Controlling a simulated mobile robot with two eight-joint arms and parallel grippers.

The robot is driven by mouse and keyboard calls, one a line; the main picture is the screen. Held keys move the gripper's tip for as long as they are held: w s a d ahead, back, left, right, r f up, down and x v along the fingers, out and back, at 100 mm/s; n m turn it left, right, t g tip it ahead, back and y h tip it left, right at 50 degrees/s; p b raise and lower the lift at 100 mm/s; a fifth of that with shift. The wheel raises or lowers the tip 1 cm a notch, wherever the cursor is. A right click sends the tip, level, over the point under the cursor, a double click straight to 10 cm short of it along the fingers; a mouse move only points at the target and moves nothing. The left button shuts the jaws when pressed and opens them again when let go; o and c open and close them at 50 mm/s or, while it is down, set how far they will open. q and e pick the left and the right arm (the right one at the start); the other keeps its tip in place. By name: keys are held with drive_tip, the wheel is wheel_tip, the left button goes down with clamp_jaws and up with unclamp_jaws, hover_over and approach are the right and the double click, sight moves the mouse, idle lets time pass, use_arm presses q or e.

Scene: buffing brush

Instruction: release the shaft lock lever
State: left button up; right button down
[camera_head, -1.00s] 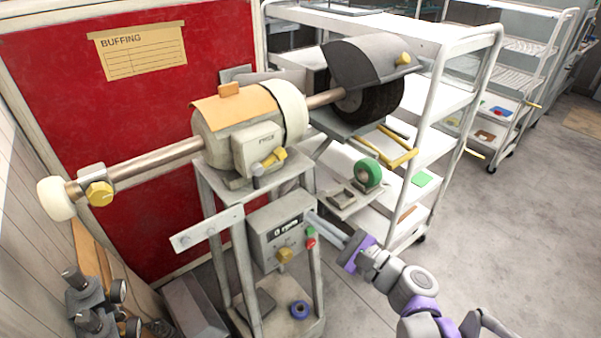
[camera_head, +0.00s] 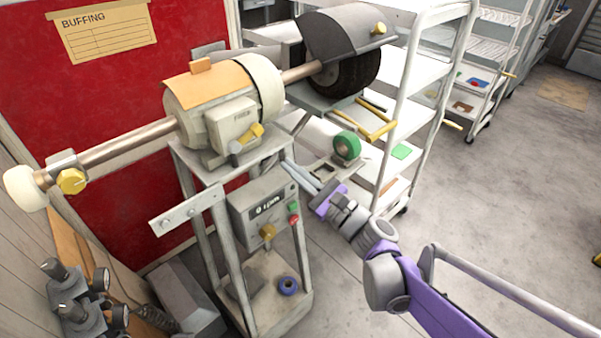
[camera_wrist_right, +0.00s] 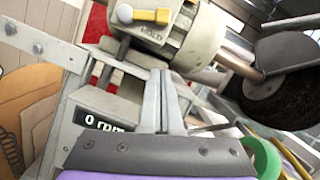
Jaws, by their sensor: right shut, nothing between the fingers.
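The shaft lock lever (camera_head: 250,133) is a yellow bar with a grey knob on the front of the motor housing (camera_head: 232,122). In the right wrist view the yellow lever (camera_wrist_right: 152,16) lies roughly crosswise at the top, its pale round knob at the left end, with "HOLD" printed below. My right gripper (camera_head: 287,164) is shut and empty, to the right of the stand and below the lever, apart from it. In the right wrist view its fingers (camera_wrist_right: 164,84) lie together, pointing up toward the motor. My left gripper is not in view.
The control box (camera_head: 264,213) reads 0 rpm and has green and red buttons and a yellow knob. The shaft carries a white buff (camera_head: 25,188) and a dark wheel (camera_head: 347,82) under a guard. A white shelf cart (camera_head: 411,125) stands behind.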

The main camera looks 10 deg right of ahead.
sight(264, 131)
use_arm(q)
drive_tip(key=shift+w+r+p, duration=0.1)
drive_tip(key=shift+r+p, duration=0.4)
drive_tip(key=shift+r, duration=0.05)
use_arm(e)
drive_tip(key=w+a+r, duration=0.3)
drive_tip(key=a+r, duration=0.1)
drive_tip(key=r, duration=0.1)
drive_tip(key=shift+a, duration=0.2)
